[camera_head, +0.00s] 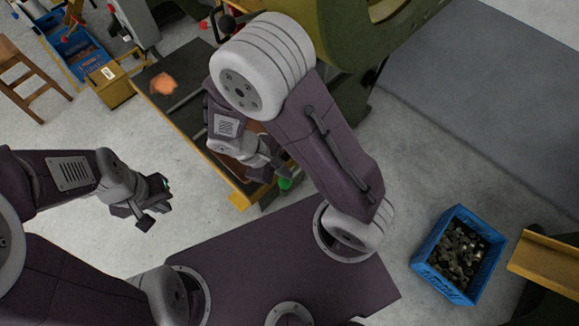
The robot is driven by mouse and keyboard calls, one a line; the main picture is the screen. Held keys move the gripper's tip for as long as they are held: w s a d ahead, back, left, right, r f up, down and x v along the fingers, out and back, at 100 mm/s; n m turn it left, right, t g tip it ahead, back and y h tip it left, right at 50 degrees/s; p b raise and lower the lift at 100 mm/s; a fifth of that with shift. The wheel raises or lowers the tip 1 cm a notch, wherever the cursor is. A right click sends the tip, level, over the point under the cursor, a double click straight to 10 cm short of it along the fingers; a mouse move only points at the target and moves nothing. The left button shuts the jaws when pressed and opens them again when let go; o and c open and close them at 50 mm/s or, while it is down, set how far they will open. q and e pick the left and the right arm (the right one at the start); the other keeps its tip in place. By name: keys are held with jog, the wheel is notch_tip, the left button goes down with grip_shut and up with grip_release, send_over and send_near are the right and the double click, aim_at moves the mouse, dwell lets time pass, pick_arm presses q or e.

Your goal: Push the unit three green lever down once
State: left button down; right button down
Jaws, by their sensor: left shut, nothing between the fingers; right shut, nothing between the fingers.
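A green knob (285,183), which looks like the green lever's end, shows beside the front end of the yellow-edged bench, below a large green machine. My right gripper (276,165) is shut and empty just above the knob in the picture; I cannot tell whether they touch. My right arm hides much of the bench and whatever joins the knob to it. My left gripper (143,211) is shut and empty over open floor, to the left of the bench and well apart from the knob. No unit number is readable.
The green machine (345,40) stands behind my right arm. An orange copper-coloured piece (163,84) lies on the bench's dark top. A blue crate (422,270) of metal parts stands at the right. A wooden stool (30,75) is at the left.

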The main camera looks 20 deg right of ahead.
jog(key=shift+w+d+r+p, duration=0.15)
jog(key=shift+d+r+p, duration=0.15)
jog(key=shift+r+p, duration=0.6)
jog(key=shift+w+d+r+p, duration=0.1)
jog(key=shift+d+r+p, duration=0.2)
jog(key=shift+r+p, duration=0.6)
jog(key=shift+w+d+r+p, duration=0.15)
jog(key=shift+d+r+p, duration=0.15)
jog(key=shift+r+p, duration=0.6)
jog(key=shift+r, duration=0.1)
jog(key=r+p, duration=0.1)
jog(key=d+r+p, duration=0.1)
jog(key=r+p, duration=0.2)
jog(key=shift+w+d+r, duration=0.25)
jog(key=shift+w+d, duration=0.05)
jog(key=shift+w, duration=0.05)
jog(key=shift+d, duration=0.1)
jog(key=shift+d+r+m+t+y, duration=0.1)
jog(key=shift+r+m+t+y, duration=0.35)
jog(key=shift+r+m+y, duration=0.85)
jog(key=shift+d+r+m+t+y, duration=0.1)
jog(key=shift+r+m+t+y, duration=0.45)
jog(key=shift+m, duration=1.35)
jog(key=shift+d+r+m+t+y, duration=0.1)
jog(key=shift+r+m+t+y, duration=0.3)
jog(key=shift+r+m+y, duration=0.9)
